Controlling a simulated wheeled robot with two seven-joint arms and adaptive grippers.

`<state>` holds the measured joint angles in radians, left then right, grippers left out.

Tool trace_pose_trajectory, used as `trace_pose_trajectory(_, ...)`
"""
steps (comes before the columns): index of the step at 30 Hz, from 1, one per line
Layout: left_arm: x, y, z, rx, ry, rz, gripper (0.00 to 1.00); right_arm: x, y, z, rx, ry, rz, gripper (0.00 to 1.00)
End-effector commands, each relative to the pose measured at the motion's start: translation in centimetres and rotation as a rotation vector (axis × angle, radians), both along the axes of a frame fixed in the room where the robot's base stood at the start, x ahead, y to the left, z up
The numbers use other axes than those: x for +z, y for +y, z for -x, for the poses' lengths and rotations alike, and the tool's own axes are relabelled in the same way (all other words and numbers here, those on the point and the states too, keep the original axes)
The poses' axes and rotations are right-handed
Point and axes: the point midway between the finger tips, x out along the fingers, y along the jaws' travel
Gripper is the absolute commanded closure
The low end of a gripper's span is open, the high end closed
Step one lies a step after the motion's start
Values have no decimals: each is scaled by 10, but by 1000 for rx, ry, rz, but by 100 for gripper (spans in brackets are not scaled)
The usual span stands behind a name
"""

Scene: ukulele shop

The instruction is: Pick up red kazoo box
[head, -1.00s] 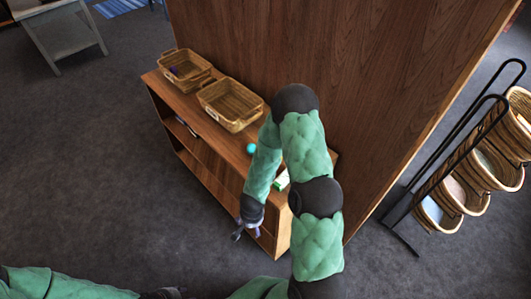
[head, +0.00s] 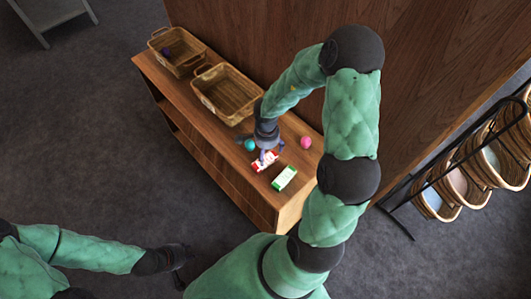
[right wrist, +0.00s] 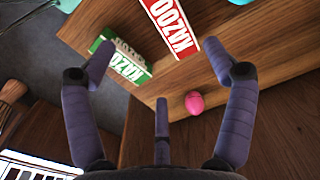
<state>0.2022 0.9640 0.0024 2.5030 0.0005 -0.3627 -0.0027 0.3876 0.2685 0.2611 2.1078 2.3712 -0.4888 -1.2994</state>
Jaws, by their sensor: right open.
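The red kazoo box (head: 262,164) lies on the wooden shelf top, with a white label. It also shows in the right wrist view (right wrist: 173,26), cut by the top edge. My right gripper (head: 264,151) is over the shelf at the red box and partly covers it in the head view. In the right wrist view the right gripper (right wrist: 172,62) has its fingers spread and empty, with the red box beyond the fingertips. My left gripper (head: 183,264) is low over the floor, away from the shelf; its fingers are too dark to read.
A green kazoo box (head: 285,178) lies close beside the red one. A pink egg-shaped item (head: 306,142) and a teal one (head: 250,145) flank the gripper. Two wicker baskets (head: 205,100) stand further left on the shelf. A tall wooden panel (head: 270,45) rises behind.

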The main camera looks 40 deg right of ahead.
Motion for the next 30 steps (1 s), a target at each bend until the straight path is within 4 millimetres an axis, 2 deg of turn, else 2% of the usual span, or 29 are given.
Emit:
trace_pose_trajectory(5, -5, 0, 0, 1, 1, 0, 60, -6, 1, 0, -17, -1, -11, 16)
trace_pose_trajectory(13, -24, 0, 0, 1, 0, 0, 60, -46, 1, -1, -17, 0, -11, 16)
trace_pose_trajectory(22, -34, 0, 0, 1, 0, 0, 60, -65, 2, -4, -16, -2, -11, 16)
trace_pose_trajectory(30, -56, 0, 0, 0, 0, 0, 60, -101, 4, -8, -16, -1, -11, 16)
